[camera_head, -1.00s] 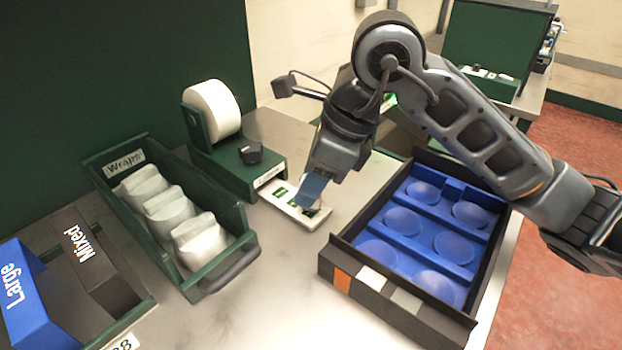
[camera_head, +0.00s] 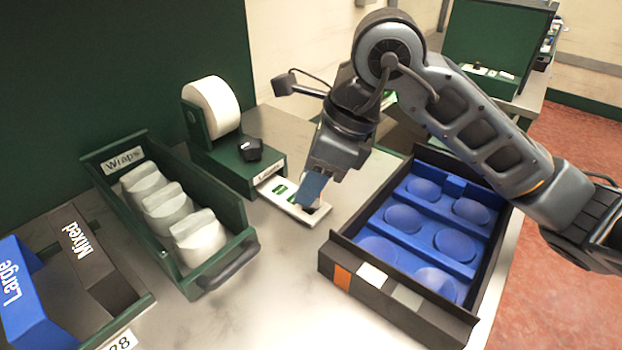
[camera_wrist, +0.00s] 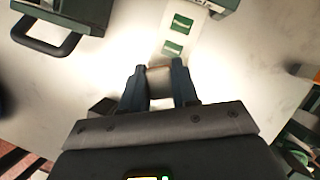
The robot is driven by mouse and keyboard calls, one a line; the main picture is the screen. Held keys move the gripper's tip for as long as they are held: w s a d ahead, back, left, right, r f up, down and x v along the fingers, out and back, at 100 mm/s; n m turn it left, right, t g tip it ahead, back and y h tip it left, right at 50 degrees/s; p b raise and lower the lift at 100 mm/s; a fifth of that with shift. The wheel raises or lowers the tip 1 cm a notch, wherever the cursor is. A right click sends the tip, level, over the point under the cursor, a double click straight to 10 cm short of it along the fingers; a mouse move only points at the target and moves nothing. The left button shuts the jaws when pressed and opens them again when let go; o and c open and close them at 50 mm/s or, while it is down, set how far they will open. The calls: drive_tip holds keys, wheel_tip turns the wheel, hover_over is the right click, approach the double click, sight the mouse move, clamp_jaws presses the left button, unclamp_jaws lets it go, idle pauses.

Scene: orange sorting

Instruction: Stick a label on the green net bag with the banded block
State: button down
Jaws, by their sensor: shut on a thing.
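My gripper (camera_head: 312,196) points down over the near end of the label plate (camera_head: 283,194), beside the label dispenser. In the wrist view its two blue fingers (camera_wrist: 159,80) stand a little apart, shut on a small pale thing with a brownish edge (camera_wrist: 159,70). Most of that thing is hidden, and I cannot tell whether it is a label or a block. Green-and-white labels (camera_wrist: 182,22) lie on the plate just beyond the fingertips. I cannot make out a green net bag or a banded block in either view.
The dispenser (camera_head: 232,165) carries a white roll. A green Wraps tray (camera_head: 240,215) with white bundles stands left. A black crate (camera_head: 345,258) with blue cupped inserts stands close at right. Blue Large and dark Mixed bins (camera_head: 78,240) sit far left. The table's front middle is clear.

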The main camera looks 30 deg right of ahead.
drive_tip(key=shift+s+f+b, duration=0.1)
drive_tip(key=shift+f+b, duration=0.35)
drive_tip(key=shift+b, duration=0.4)
idle(2.4)
drive_tip(key=shift+r+p, duration=1.4)
drive_tip(key=shift+r, duration=2.25)
